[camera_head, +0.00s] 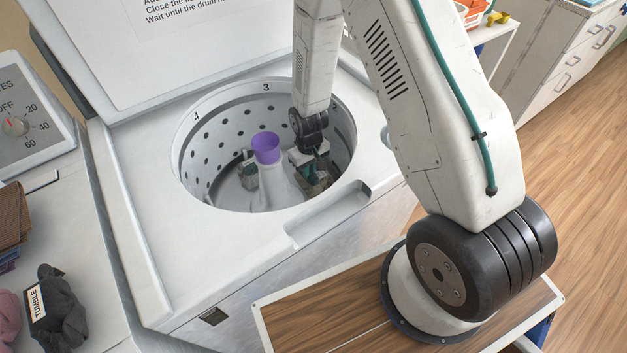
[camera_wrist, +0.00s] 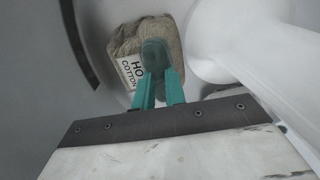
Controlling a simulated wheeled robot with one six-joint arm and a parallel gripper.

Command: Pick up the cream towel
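The cream towel is a bunched beige cloth with a white label, of which "HO" and "COTTON" can be read. It is inside the washer drum (camera_head: 225,120), right of the white agitator with a purple top (camera_head: 266,147). In the wrist view the towel (camera_wrist: 125,48) is straight ahead, partly hidden behind a teal finger. In the head view only a little of the towel (camera_head: 320,188) shows, low in the drum. My gripper (camera_head: 309,172) reaches down into the drum at the towel. In the wrist view my gripper (camera_wrist: 155,55) overlaps the cloth; one finger hides the other, so its opening is unclear.
The agitator (camera_wrist: 245,45) stands close on the right in the wrist view. A grey object (camera_head: 248,174) is left of it in the drum. The raised lid (camera_head: 190,50) is behind. A dark cloth labelled "TUMBLE" (camera_head: 62,315) lies at the lower left.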

